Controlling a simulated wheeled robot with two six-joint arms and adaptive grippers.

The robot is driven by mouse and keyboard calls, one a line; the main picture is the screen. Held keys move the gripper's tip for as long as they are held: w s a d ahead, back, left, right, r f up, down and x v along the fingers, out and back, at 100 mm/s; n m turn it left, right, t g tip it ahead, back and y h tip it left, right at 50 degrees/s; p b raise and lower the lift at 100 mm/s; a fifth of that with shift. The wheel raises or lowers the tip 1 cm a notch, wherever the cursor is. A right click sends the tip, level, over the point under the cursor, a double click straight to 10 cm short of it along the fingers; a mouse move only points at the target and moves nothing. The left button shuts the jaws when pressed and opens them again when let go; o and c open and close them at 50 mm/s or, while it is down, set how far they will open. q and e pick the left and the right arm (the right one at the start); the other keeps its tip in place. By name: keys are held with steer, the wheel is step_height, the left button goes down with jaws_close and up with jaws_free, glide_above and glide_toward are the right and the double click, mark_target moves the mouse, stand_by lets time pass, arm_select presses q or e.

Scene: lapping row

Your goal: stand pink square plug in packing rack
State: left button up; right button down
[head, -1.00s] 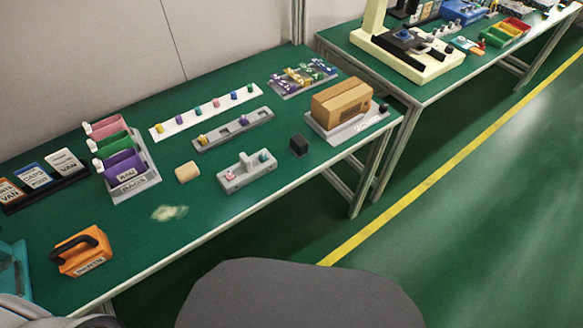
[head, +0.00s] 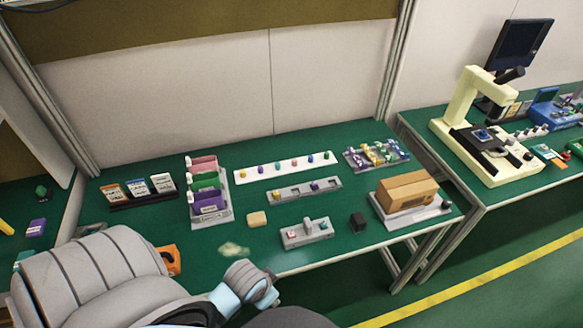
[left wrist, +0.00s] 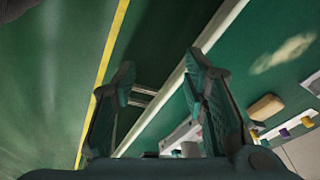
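A small grey fixture (head: 306,238) near the table's front edge holds a pink piece (head: 292,235) on its left and a teal piece on its right. Another pink piece (head: 295,164) stands in the row on the white strip (head: 262,173). I cannot tell which is the square plug. A long grey slotted rack (head: 300,192) behind the fixture holds a yellow plug (head: 277,196) and a purple plug (head: 315,186); I cannot tell if it is the packing rack. My left gripper (left wrist: 160,68) is open and empty, beside the table edge in the left wrist view. My right gripper is out of view.
A tan block (head: 257,219), a black cube (head: 357,222) and a cardboard box (head: 407,191) on a grey base stand around the fixture. Coloured bins (head: 208,198) stand left of the rack. My left arm hides part of an orange carrier (head: 171,259).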

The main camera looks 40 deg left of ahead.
arm_select(q)
step_height(320, 180, up, 7)
steer(key=w+p, duration=0.2)
step_height(320, 180, up, 6)
steer(key=m+g+b, duration=0.1)
steer(key=m+g, duration=0.2)
steer(key=m, duration=0.2)
glide_above(291, 231)
steer(key=shift+h, duration=0.4)
step_height(291, 231, down, 13)
steer(key=b, duration=0.2)
steer(key=shift+d+b, duration=0.1)
steer(key=shift+b, duration=0.3)
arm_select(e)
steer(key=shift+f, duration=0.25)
arm_select(q)
steer(key=shift+c, duration=0.6)
jaws_close()
